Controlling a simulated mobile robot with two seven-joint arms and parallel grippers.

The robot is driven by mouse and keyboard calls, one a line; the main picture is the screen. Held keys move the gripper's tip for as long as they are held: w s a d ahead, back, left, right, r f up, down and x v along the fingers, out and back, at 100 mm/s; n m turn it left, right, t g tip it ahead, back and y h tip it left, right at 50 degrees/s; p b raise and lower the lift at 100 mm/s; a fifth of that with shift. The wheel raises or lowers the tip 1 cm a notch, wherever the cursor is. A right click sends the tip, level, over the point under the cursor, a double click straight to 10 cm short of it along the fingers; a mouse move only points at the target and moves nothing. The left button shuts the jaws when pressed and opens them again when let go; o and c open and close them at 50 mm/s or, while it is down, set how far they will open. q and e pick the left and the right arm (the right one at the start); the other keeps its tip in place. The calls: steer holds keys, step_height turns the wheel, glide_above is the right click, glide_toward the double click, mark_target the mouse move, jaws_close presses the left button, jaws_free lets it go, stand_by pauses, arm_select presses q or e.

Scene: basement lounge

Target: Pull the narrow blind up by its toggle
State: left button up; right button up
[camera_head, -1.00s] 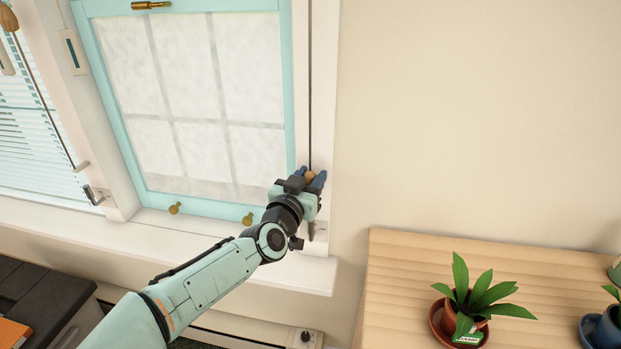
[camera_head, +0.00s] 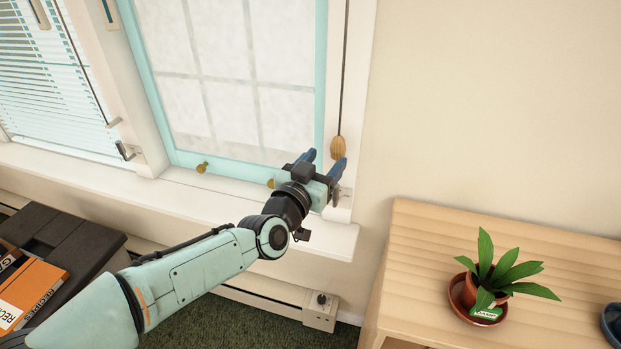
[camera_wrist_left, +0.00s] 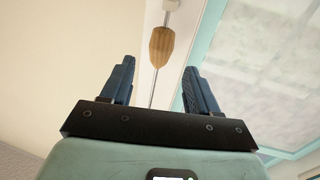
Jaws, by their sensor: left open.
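A wooden toggle (camera_head: 338,147) hangs on a dark cord (camera_head: 343,70) along the right side of the window frame. My left gripper (camera_head: 325,160) is open in the head view, its blue fingers just below and left of the toggle. In the left wrist view the toggle (camera_wrist_left: 162,46) appears beyond the fingertips, between the two fingers (camera_wrist_left: 158,68), and nothing is held. The cord runs on below the toggle there. The window behind has a pale blue frame and frosted panes (camera_head: 240,85). My right gripper is not in view.
A light wooden table (camera_head: 420,260) with a potted plant (camera_head: 497,275) stands at right. A white sill (camera_head: 230,212) runs under the window. Another blind (camera_head: 50,80), with slats, hangs at left. A dark box and an orange book (camera_head: 33,290) lie lower left.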

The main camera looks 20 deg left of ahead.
arm_select(q)
steer(key=s, duration=0.2)
steer(key=s+a, duration=0.1)
steer(key=s, duration=0.2)
steer(key=shift+s+a, duration=0.1)
steer(key=shift+s, duration=0.25)
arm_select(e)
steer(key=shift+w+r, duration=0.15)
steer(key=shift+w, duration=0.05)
